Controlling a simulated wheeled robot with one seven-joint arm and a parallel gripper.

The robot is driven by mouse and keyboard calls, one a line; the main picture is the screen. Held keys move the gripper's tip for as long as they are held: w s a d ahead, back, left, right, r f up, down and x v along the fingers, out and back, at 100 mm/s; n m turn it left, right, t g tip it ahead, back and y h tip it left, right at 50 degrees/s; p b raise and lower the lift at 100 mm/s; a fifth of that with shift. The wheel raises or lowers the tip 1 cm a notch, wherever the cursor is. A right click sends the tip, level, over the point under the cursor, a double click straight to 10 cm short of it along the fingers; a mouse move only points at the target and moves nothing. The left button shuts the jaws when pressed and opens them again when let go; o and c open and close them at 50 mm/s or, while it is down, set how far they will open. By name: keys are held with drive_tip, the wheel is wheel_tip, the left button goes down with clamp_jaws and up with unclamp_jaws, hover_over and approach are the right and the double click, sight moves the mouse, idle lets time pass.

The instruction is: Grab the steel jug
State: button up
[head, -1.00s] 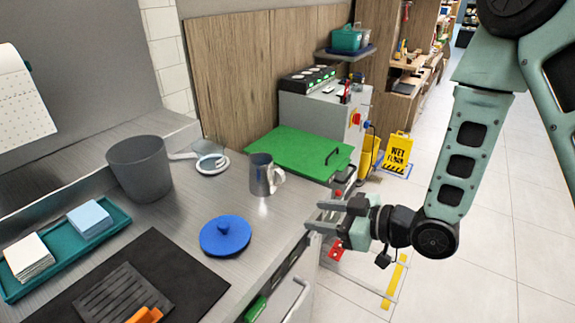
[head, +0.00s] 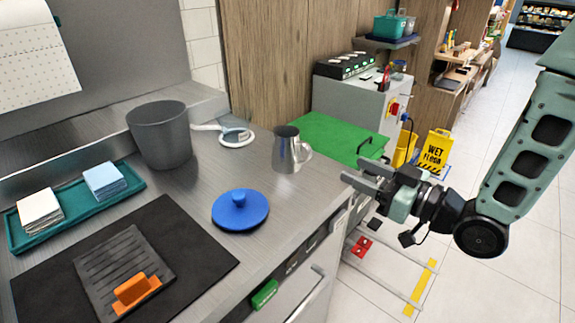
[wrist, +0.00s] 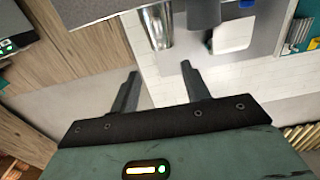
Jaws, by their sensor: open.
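The steel jug (head: 287,150) stands upright on the metal counter in the head view, with its handle toward the right. In the wrist view the jug (wrist: 157,27) shows at the top, beyond the fingertips and a little left of the midline between them. My gripper (head: 352,182) is open and empty, to the right of and nearer than the jug, by the counter's right edge. In the wrist view its two fingers (wrist: 160,70) stand apart with nothing between them.
A blue lid (head: 240,212) lies nearer than the jug. A grey bin (head: 160,135) and a white ring-shaped item (head: 236,137) are to its left. A green board (head: 330,138) lies behind it. Counter around the jug is clear.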

sight(309, 147)
drive_tip(key=x, duration=0.4)
drive_tip(key=p+x, duration=0.1)
drive_tip(key=x, duration=0.8)
drive_tip(key=shift+a+r+p, duration=0.1)
drive_tip(key=shift+r+p, duration=0.2)
drive_tip(key=shift+p, duration=0.1)
drive_tip(key=shift+c, duration=0.4)
clamp_jaws()
